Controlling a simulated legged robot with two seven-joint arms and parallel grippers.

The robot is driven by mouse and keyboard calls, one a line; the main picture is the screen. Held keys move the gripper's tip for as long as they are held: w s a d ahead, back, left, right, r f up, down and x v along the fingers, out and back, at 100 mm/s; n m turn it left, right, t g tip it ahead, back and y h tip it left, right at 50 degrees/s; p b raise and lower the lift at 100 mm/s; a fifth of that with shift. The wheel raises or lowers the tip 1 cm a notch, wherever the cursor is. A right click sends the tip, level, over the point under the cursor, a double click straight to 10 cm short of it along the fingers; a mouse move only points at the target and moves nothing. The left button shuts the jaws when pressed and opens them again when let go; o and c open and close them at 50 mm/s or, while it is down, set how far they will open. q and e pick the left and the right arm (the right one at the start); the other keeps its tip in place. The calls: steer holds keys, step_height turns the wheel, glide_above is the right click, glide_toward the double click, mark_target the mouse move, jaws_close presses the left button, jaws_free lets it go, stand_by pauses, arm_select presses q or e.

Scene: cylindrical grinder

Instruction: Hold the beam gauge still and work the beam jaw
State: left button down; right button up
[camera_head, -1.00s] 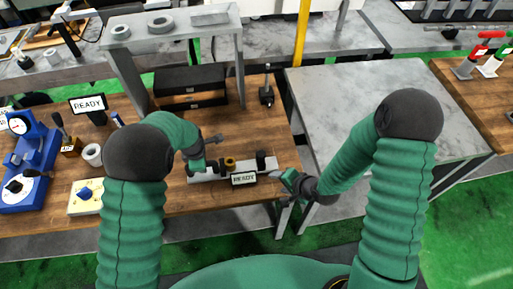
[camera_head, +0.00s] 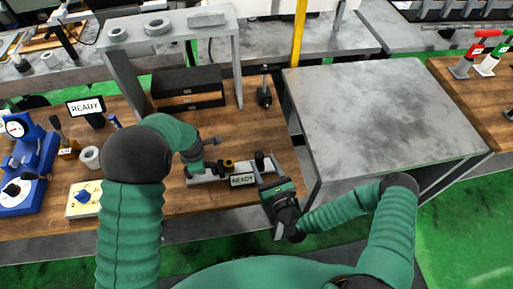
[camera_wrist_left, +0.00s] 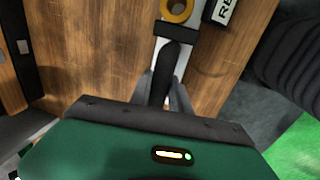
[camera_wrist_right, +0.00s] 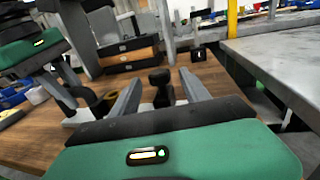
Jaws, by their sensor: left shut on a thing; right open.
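The beam gauge (camera_head: 206,177) is a pale bar on the wooden bench, with a brass ring (camera_head: 228,163) and a small READY sign (camera_head: 243,180). My left gripper (camera_head: 197,163) is at its left end. In the left wrist view the left fingers (camera_wrist_left: 163,92) are shut on a black handle (camera_wrist_left: 175,58) of the gauge. A black knob (camera_head: 259,157) stands at the gauge's right end. My right gripper (camera_head: 268,178) is just in front of it. In the right wrist view the right fingers (camera_wrist_right: 160,88) are open, with the black knob (camera_wrist_right: 159,76) between or just beyond them; contact cannot be told.
A grey metal table (camera_head: 385,110) stands to the right. Black boxes (camera_head: 188,88) and a grey raised shelf (camera_head: 175,35) are behind the gauge. A blue dial device (camera_head: 30,165), a second READY sign (camera_head: 85,106) and a cream box (camera_head: 84,200) are on the left.

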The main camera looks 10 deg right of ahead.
mark_target(258, 151)
steer(key=w, duration=0.3)
steer(key=w+a, duration=0.1)
steer(key=w, duration=0.3)
steer(key=shift+a, duration=0.2)
steer(key=shift+c, duration=0.3)
steer(key=c, duration=0.9)
steer(key=a, duration=0.9)
steer(key=shift+s, duration=0.1)
steer(key=shift+a, duration=0.1)
steer(key=o, duration=0.9)
steer(key=shift+o, duration=0.3)
steer(key=shift+d, duration=0.2)
